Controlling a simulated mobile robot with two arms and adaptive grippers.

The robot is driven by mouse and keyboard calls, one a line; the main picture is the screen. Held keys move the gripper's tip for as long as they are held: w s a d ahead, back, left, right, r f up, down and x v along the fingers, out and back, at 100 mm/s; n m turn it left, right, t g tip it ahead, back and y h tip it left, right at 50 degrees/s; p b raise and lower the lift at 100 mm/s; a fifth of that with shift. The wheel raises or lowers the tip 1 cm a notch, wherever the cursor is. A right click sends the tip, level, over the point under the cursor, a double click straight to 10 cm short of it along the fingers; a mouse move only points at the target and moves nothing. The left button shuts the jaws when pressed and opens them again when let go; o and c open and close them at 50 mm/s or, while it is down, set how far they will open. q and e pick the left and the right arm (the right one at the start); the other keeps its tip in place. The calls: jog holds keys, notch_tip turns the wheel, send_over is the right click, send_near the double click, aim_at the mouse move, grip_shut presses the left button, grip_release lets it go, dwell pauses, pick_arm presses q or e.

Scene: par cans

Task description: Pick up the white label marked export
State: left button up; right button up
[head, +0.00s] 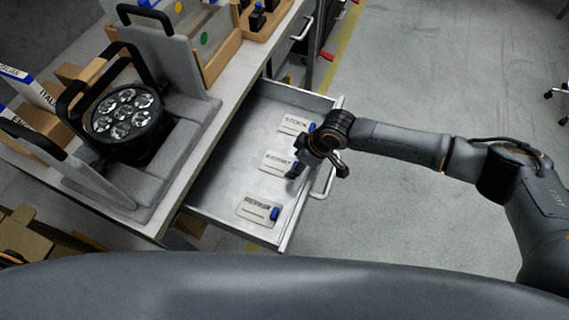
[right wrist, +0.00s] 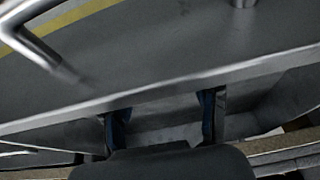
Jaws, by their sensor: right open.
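Three white labels lie flat in an open drawer (head: 223,191) in the head view. The middle one reads EXPORT (head: 275,161); its right end is close to my right gripper and partly covered. The label STOCK (head: 293,123) lies above it in the picture and the label REPAIR (head: 256,208) below it. Both show a blue tab at the right. My right gripper (head: 318,166) is open over the drawer's front side, by the export label's right end. In the right wrist view its two fingers (right wrist: 164,122) are apart, with no label clearly visible between them. My left gripper is not in view.
The drawer's front wall and metal handle (head: 325,181) are close to the right gripper. A workbench on the left holds a black par can (head: 127,122) in a grey foam cradle. Wooden holders stand farther back.

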jog(key=shift+a+f, duration=0.15)
jog(key=shift+f, duration=0.35)
jog(key=c, duration=0.9)
jog(key=shift+r, duration=0.1)
